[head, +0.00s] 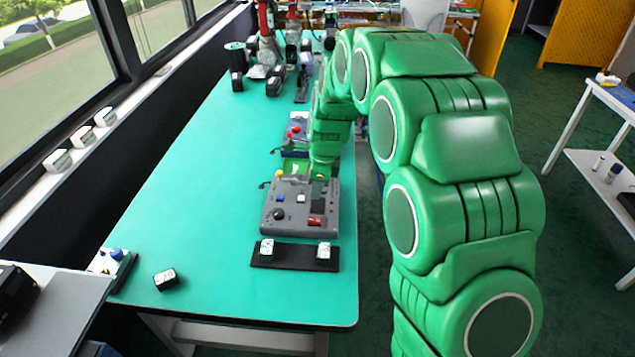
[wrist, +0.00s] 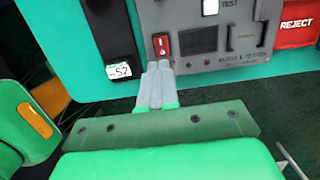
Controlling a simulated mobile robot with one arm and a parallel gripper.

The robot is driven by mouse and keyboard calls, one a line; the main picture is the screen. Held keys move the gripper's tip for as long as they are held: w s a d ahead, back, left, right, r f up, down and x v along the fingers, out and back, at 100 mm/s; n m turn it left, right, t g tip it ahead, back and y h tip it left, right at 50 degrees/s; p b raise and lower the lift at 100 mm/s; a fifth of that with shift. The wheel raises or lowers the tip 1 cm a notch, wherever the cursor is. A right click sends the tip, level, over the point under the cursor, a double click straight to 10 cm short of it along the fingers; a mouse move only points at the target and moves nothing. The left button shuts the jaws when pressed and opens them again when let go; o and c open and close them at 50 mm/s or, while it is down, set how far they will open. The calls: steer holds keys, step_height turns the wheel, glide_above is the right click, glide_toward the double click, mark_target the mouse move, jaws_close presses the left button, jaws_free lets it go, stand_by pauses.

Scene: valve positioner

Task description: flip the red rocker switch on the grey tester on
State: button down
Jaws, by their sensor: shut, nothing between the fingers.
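The grey tester (head: 288,222) lies on the green bench, and its panel fills the upper right of the wrist view (wrist: 226,62). The red rocker switch (head: 317,220) sits near the tester's front right corner. In the wrist view the rocker (wrist: 161,44) shows white marks; which side is pressed is too small to tell. My gripper (wrist: 158,68) is shut and empty. Its pale fingertips appear just below the rocker's lower edge in the wrist view; whether they touch it I cannot tell. In the head view the fingertips are not clearly visible.
A black strip (head: 292,265) with two white-topped blocks lies in front of the tester. The tester also has a dark display (wrist: 198,40) and a white button (wrist: 210,7). A red REJECT piece (wrist: 297,27) is to its right in the wrist view. The bench's left side is mostly clear.

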mark_target(311, 219)
steer(key=f, duration=0.3)
steer(key=a+f, duration=0.1)
steer(key=f, duration=0.5)
steer(key=shift+w+a, duration=0.1)
steer(key=shift+a, duration=0.05)
